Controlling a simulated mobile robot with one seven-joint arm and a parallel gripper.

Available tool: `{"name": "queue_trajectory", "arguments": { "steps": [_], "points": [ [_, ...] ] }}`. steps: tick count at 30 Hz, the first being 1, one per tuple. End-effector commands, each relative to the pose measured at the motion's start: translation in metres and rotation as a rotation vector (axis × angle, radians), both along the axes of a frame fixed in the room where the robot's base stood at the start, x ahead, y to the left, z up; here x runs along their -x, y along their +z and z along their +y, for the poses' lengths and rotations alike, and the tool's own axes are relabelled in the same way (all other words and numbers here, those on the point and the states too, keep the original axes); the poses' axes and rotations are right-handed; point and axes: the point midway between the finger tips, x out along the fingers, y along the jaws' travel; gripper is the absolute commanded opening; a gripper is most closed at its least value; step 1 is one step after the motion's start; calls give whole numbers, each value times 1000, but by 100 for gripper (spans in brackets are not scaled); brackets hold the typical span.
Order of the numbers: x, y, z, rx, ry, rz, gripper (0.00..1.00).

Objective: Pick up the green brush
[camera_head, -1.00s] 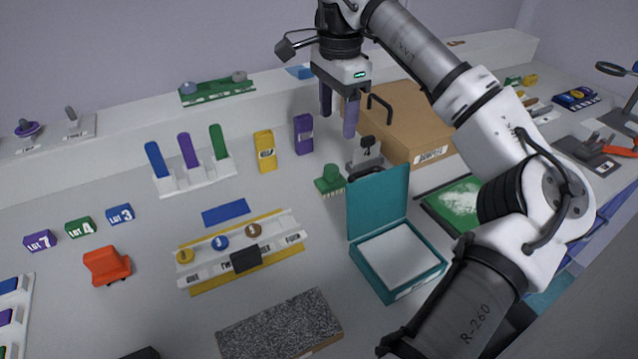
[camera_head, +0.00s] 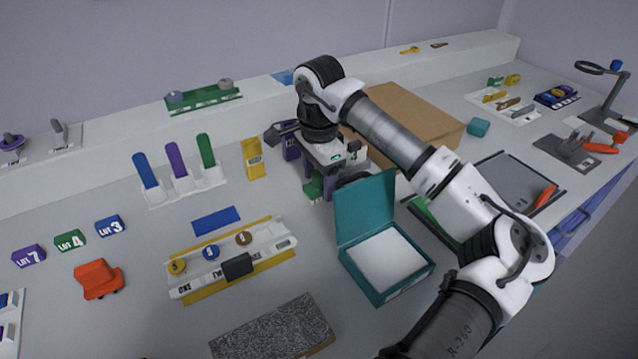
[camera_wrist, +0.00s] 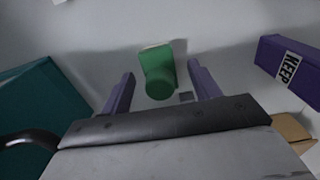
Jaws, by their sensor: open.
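The green brush (camera_head: 314,187) stands on the table behind the open teal box, partly hidden by my gripper in the head view. In the wrist view the green brush (camera_wrist: 157,72) shows its round knob and block, lying between and just beyond my two purple fingers. My gripper (camera_head: 322,192) is lowered over the brush, pointing down. In the wrist view my gripper (camera_wrist: 160,90) is open, with a gap on each side of the brush; no finger visibly touches it.
The teal box (camera_head: 385,264) with its raised lid (camera_head: 366,207) stands close to my gripper. A purple block marked KEEP (camera_wrist: 288,68) is on the other side. A yellow block (camera_head: 253,160) and a cardboard box (camera_head: 415,118) are nearby.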

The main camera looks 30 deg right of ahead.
Motion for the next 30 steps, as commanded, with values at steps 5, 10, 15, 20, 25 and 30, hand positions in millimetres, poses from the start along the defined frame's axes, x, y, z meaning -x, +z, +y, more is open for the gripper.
{"name": "queue_trajectory", "arguments": {
  "steps": [5, 10, 15, 20, 25, 30],
  "points": [
    [0, -10, 0, 0, 0, 0, 62],
    [0, -10, 0, 0, 0, 0, 62],
    [0, -10, 0, 0, 0, 0, 40],
    [0, -10, 0, 0, 0, 0, 19],
    [0, -10, 0, 0, 0, 0, 12],
    [0, -8, 0, 0, 0, 0, 12]
  ]
}}
